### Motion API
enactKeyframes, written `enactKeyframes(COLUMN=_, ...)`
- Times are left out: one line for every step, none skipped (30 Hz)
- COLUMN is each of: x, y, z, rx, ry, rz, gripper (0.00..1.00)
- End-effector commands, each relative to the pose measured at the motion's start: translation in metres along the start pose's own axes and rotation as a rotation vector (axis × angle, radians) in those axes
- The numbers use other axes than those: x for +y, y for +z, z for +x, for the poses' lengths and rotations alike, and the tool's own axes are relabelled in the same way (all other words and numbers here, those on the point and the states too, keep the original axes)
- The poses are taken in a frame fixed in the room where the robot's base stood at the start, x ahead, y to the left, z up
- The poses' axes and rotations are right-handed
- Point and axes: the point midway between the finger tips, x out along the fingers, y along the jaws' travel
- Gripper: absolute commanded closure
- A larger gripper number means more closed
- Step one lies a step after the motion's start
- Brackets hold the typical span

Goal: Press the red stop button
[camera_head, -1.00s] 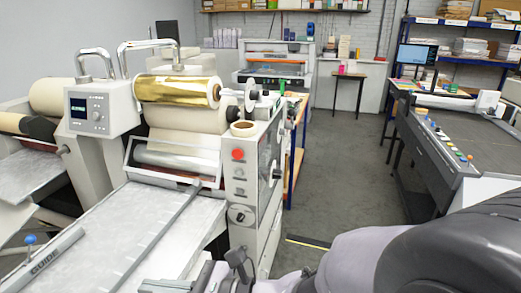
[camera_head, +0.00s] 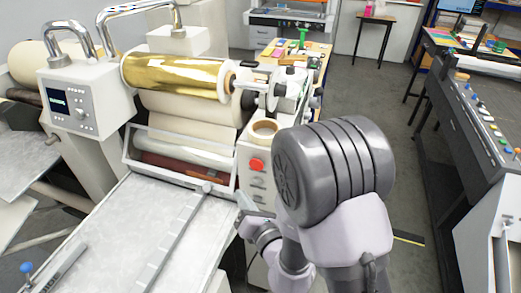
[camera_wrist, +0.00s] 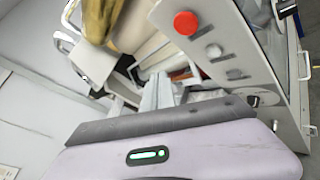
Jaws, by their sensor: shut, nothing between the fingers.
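The red stop button (camera_head: 257,164) is a round red knob on the pale front panel of the foil laminating machine (camera_head: 88,92), below a roll of tape. It also shows in the wrist view (camera_wrist: 186,25), near the top, with grey knobs below it on the same panel. My gripper (camera_head: 245,203) is just below and slightly left of the button in the head view, partly hidden by my arm. Its fingers (camera_wrist: 157,92) show in the wrist view, shut and empty. They appear apart from the button.
A gold foil roll (camera_head: 177,75) and a clear guard (camera_head: 180,160) are left of the button. The flat metal feed table (camera_head: 130,225) lies in front. A table with tools (camera_head: 297,52) stands behind. Another machine (camera_head: 475,125) is at the right, with open floor between.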

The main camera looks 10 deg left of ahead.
Motion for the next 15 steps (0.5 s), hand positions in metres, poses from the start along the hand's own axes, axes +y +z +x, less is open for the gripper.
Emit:
enactKeyframes(x=0.0, y=0.0, z=0.0, rx=0.0, ry=-0.001, rz=0.001, gripper=1.0)
enactKeyframes(x=-0.001, y=0.0, z=0.0, rx=-0.001, ry=-0.001, rz=0.001, gripper=1.0)
enactKeyframes(x=-0.001, y=-0.001, z=0.0, rx=-0.001, ry=-0.001, rz=0.001, gripper=1.0)
enactKeyframes(x=-0.001, y=-0.001, z=0.0, rx=-0.001, ry=-0.001, rz=0.0, gripper=1.0)
enactKeyframes(x=-0.001, y=-0.001, z=0.0, rx=-0.001, ry=0.0, rz=0.0, gripper=1.0)
enactKeyframes(x=0.0, y=-0.001, z=0.0, rx=0.0, ry=0.0, rz=0.0, gripper=1.0)
enactKeyframes(x=0.0, y=-0.001, z=0.0, rx=0.0, ry=0.0, rz=0.0, gripper=1.0)
enactKeyframes(x=-0.001, y=0.0, z=0.0, rx=0.0, ry=0.0, rz=0.0, gripper=1.0)
enactKeyframes(x=-0.001, y=0.001, z=0.001, rx=-0.001, ry=0.0, rz=0.0, gripper=1.0)
enactKeyframes(x=-0.001, y=0.001, z=0.002, rx=-0.001, ry=0.0, rz=0.0, gripper=1.0)
enactKeyframes(x=-0.002, y=0.003, z=0.004, rx=-0.002, ry=0.0, rz=0.0, gripper=1.0)
enactKeyframes(x=-0.004, y=0.005, z=0.006, rx=-0.002, ry=0.001, rz=0.0, gripper=1.0)
enactKeyframes(x=-0.005, y=0.007, z=0.009, rx=-0.002, ry=0.001, rz=0.001, gripper=1.0)
enactKeyframes(x=-0.007, y=0.009, z=0.011, rx=-0.002, ry=0.001, rz=0.001, gripper=1.0)
enactKeyframes(x=-0.01, y=0.012, z=0.015, rx=-0.002, ry=0.0, rz=0.001, gripper=1.0)
